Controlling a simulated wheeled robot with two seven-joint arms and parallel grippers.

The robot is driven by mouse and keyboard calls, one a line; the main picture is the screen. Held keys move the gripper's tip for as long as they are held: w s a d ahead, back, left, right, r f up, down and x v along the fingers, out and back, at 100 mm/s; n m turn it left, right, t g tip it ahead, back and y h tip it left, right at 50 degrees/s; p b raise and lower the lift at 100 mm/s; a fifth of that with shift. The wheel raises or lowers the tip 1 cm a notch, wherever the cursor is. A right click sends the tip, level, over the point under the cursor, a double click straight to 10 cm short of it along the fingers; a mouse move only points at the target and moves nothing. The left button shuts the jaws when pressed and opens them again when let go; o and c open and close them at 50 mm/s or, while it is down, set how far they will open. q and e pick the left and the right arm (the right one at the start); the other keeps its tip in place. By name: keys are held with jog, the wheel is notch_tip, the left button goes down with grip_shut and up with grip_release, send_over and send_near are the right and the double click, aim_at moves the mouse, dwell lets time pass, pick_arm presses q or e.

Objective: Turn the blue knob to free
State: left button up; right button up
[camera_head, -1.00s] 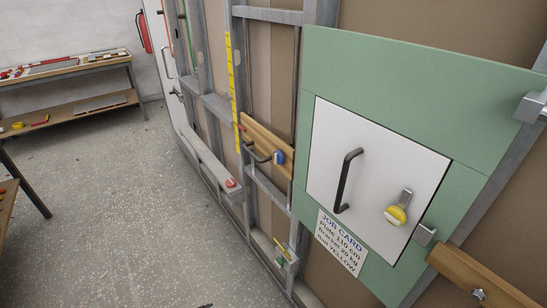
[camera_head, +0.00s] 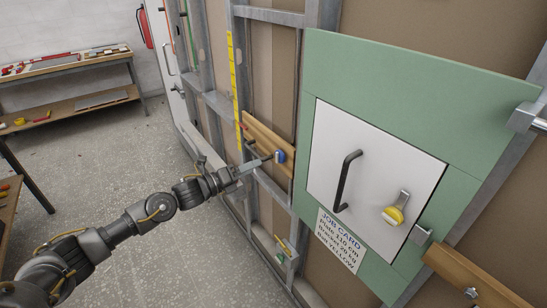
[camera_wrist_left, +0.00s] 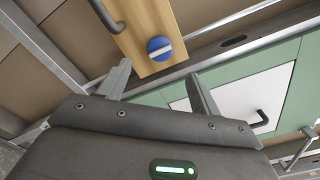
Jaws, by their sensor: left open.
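The blue knob (camera_head: 280,156) sits on a wooden board (camera_head: 257,132) fixed across the wall frame. In the left wrist view the knob (camera_wrist_left: 160,48) is a round blue disc with a white bar lying nearly level, just tilted. My left gripper (camera_head: 253,163) reaches in from the left and stops short of the knob. In the wrist view its two fingers (camera_wrist_left: 158,85) are apart and empty, with the knob beyond them, roughly between their tips. A dark handle (camera_wrist_left: 107,14) is on the same board. My right gripper is not in view.
A green panel (camera_head: 410,70) holds a white door (camera_head: 375,170) with a black handle (camera_head: 345,180) and a yellow knob (camera_head: 393,215), right of the blue knob. A job card (camera_head: 340,241) hangs below. A bench (camera_head: 65,75) stands far left; the floor between is clear.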

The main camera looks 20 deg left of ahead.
aim_at(275, 157)
pick_arm(q)
jog(key=p+x, duration=0.2)
jog(key=x, duration=0.7)
jog(key=shift+w+d, duration=0.2)
jog(key=shift+w, duration=0.05)
jog(key=c, duration=1)
jog(key=shift+o, duration=0.2)
